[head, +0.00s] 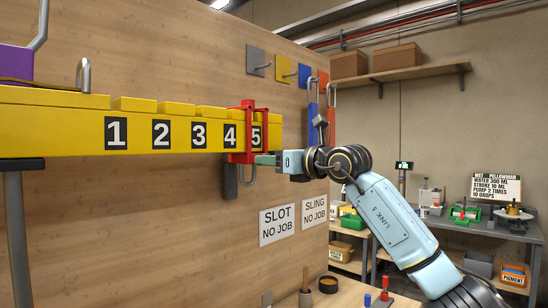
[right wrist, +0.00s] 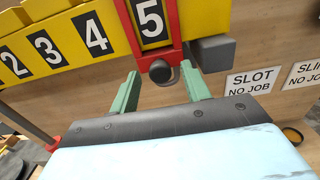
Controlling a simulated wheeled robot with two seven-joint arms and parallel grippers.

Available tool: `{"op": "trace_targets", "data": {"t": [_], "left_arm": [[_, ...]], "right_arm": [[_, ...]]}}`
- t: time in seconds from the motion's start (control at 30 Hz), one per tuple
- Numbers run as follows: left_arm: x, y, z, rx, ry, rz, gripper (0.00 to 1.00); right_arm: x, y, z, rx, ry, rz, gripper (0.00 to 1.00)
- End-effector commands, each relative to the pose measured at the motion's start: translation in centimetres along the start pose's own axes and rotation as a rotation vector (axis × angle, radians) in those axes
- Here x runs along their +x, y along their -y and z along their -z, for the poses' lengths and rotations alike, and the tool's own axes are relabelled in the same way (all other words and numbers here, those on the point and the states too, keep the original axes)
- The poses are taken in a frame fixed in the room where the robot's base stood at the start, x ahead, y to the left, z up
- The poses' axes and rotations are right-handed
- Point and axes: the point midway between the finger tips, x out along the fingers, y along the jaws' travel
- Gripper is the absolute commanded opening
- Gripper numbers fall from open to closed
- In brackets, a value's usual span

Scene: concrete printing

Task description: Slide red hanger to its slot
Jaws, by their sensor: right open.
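The yellow beam (head: 60,133) carries black number plates from 1 to 5. The red hanger (head: 248,105) sits around the beam at its right end, framing the 5 plate and close to the 4. In the right wrist view the red hanger (right wrist: 174,58) has a dark round knob (right wrist: 161,71) at its lower end. My right gripper (head: 266,160) is at the hanger's lower part. In the wrist view its green fingers (right wrist: 158,88) are open, one on each side below the knob, with visible gaps. My left gripper is not in view.
A wooden panel stands behind the beam, with coloured hook plates (head: 282,68) and signs reading SLOT NO JOB (head: 277,222) and SLING NO JOB (head: 314,215). Blue and red straps (head: 312,112) hang right of the beam. A cluttered workbench (head: 470,230) stands at the far right.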

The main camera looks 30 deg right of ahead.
Motion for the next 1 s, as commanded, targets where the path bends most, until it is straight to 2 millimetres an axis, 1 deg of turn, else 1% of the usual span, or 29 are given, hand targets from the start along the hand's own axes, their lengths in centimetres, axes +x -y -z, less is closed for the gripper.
{"op": "trace_targets", "data": {"t": [0.23, 0.5, 0.6, 0.87, 1.0], "left_arm": [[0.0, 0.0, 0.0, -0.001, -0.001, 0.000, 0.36], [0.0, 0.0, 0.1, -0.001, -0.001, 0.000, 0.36], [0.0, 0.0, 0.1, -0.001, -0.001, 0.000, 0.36], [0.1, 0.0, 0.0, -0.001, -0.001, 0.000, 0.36], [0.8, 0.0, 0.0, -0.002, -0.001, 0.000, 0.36]], "right_arm": [[0.1, 0.0, 0.0, 0.000, 0.000, 0.000, 0.47], [0.0, 0.0, 0.0, 0.000, 0.000, 0.000, 0.12], [0.0, 0.0, 0.0, 0.000, 0.000, 0.000, 0.00], [0.0, -0.2, 0.0, -0.001, 0.001, 0.000, 0.00], [-0.2, -1.5, 0.2, -0.003, 0.002, 0.001, 0.00]]}}
